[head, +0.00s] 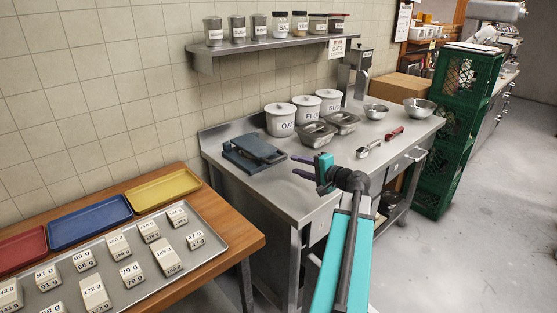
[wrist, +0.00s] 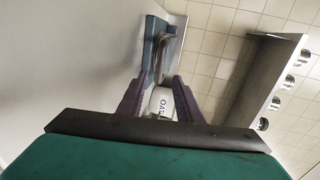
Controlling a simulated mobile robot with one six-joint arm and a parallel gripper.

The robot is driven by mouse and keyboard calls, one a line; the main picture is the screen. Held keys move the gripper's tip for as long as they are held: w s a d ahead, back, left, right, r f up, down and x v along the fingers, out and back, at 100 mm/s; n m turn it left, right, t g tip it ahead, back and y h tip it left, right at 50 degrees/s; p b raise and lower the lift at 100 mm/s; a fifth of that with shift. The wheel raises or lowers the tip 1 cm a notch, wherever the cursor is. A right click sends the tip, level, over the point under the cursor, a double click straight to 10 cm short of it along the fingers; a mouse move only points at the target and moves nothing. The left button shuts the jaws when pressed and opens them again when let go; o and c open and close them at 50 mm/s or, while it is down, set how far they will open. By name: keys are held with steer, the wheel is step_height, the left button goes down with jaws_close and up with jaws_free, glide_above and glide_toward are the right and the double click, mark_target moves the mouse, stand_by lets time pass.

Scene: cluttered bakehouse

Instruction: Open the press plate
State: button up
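The press (head: 250,154), a low dark blue slab with a grey handle bar, sits at the left end of the steel table. Its plate appears to lie flat on its base; I cannot tell if there is any gap. In the wrist view the press (wrist: 155,42) shows sideways beyond my fingertips. My gripper (head: 298,165) has purple fingers pointing left, toward the press, and is to the right of it, apart from it.
The steel table (head: 290,195) holds white labelled canisters (head: 281,120), metal tins (head: 317,134), bowls (head: 418,108) and a red-handled tool (head: 393,134). A shelf with jars (head: 270,46) hangs above. A wooden table with a tray (head: 205,255) of labelled blocks stands left. Green crates (head: 455,125) stand right.

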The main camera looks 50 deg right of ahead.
mark_target(280, 160)
steer(key=p+x, duration=0.2)
steer(key=x, duration=0.9)
steer(key=shift+w, duration=0.3)
jaws_close()
